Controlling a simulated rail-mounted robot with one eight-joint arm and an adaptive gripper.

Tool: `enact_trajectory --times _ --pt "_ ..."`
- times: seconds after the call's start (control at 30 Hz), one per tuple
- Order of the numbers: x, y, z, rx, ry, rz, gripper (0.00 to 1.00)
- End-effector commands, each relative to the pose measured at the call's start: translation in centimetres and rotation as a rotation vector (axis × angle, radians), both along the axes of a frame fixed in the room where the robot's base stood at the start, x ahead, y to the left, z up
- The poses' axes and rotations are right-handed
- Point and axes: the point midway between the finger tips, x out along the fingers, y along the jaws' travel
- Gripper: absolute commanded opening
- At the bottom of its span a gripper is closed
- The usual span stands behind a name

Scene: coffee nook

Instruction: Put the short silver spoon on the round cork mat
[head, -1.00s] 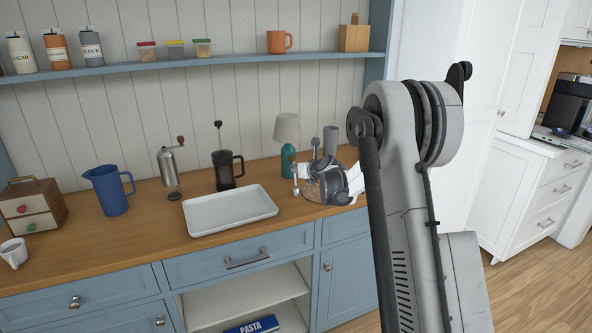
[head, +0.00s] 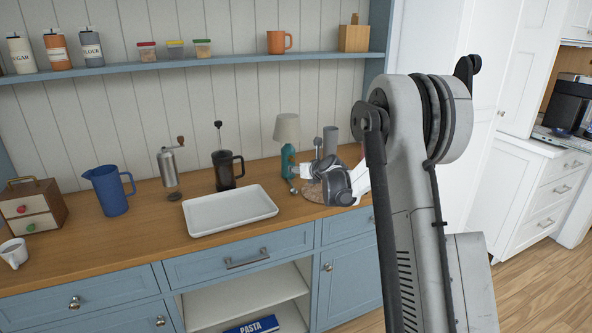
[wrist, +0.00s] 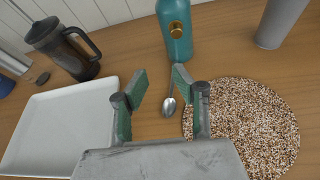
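The short silver spoon (wrist: 169,105) lies on the wooden counter, just left of the round cork mat (wrist: 255,125) in the wrist view. Its bowl points toward the camera, and its handle runs back toward the teal lamp base, partly behind my right finger. My gripper (wrist: 160,82) is open, its two green-padded fingers apart, with the spoon showing between them, nearer the right finger. In the head view the spoon (head: 293,190) is small beside my gripper (head: 303,172), and the mat (head: 311,192) is partly hidden by my wrist.
A teal lamp (head: 288,160) stands just behind the spoon, and a grey cylinder (head: 330,140) stands behind the mat. A white tray (head: 230,211) lies to the left, with a French press (head: 224,172) behind it. Bare counter shows between tray and mat.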

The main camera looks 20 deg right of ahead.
Motion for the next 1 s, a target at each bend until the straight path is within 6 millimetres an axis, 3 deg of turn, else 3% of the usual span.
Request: enact_trajectory --times 0.5,0.83,1.0 --pt "-8.1 -1.0 3.3 0.0 0.0 -0.001 0.27" --pt "-9.7 -1.2 4.0 -0.003 0.0 0.001 0.27" --pt "-10.9 0.6 5.2 -0.105 0.009 0.057 0.27"
